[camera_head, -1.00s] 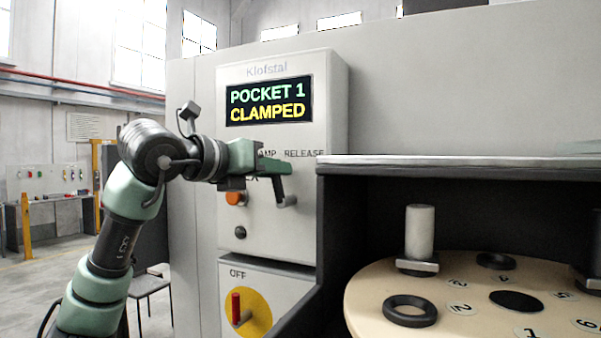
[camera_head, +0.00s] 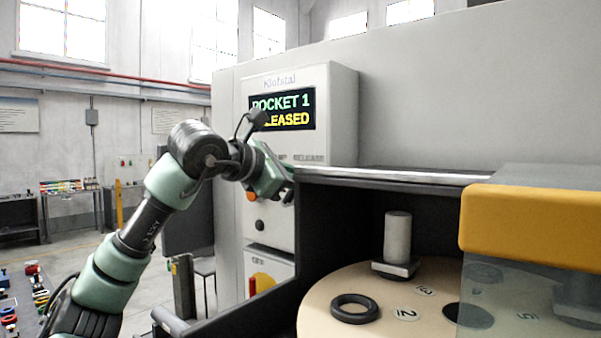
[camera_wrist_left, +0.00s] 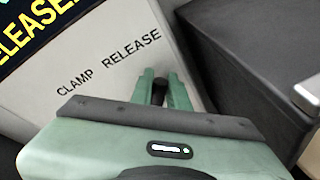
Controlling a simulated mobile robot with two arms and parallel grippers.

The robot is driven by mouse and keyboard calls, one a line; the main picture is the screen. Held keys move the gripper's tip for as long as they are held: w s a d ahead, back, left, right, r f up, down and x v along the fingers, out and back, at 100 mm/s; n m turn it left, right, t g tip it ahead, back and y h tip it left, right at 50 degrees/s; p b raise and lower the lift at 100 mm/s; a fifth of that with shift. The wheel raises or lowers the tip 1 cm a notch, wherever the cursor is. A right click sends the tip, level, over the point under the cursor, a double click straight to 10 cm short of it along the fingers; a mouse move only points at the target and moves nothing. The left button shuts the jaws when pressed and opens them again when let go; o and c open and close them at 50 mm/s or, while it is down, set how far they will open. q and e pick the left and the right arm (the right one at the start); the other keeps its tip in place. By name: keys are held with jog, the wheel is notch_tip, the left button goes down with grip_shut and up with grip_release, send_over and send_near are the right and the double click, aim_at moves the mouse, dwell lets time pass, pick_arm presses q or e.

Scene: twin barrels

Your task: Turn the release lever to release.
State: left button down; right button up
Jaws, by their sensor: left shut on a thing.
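The control panel (camera_head: 336,118) stands on the machine, and its screen (camera_head: 282,109) reads POCKET 1 RELEASED, partly covered by my arm. In the left wrist view the words CLAMP and RELEASE are printed on the panel (camera_wrist_left: 118,47). My left gripper (camera_head: 286,188) is at the panel. The wrist view shows its fingers (camera_wrist_left: 160,92) shut on the dark release lever (camera_wrist_left: 159,88), on the RELEASE side. In the head view the lever is hidden behind the gripper. My right gripper is not in view.
A round turntable (camera_head: 318,310) with a grey cylinder holder (camera_head: 397,238) and a dark ring (camera_head: 355,308) sits in the opening at right. A yellow-topped clear guard (camera_head: 535,225) covers its right side. A dark ledge (camera_head: 400,177) juts out just right of my gripper.

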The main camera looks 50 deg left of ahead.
pick_arm(q)
jog(key=shift+w+d+f+m, duration=0.1)
jog(key=shift+d+f+m, duration=0.1)
jog(key=shift+m, duration=0.1)
jog(key=shift+d+f+m+y, duration=0.1)
jog(key=shift+f+m+y, duration=0.05)
jog(key=shift+m+y, duration=0.15)
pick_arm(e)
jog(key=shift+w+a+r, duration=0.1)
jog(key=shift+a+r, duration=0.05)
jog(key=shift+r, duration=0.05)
pick_arm(q)
jog(key=shift+f, duration=0.1)
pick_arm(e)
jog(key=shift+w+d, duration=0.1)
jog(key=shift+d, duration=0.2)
pick_arm(q)
jog(key=c, duration=1.4)
grip_release()
jog(key=shift+w, duration=0.1)
jog(key=shift+o, duration=0.2)
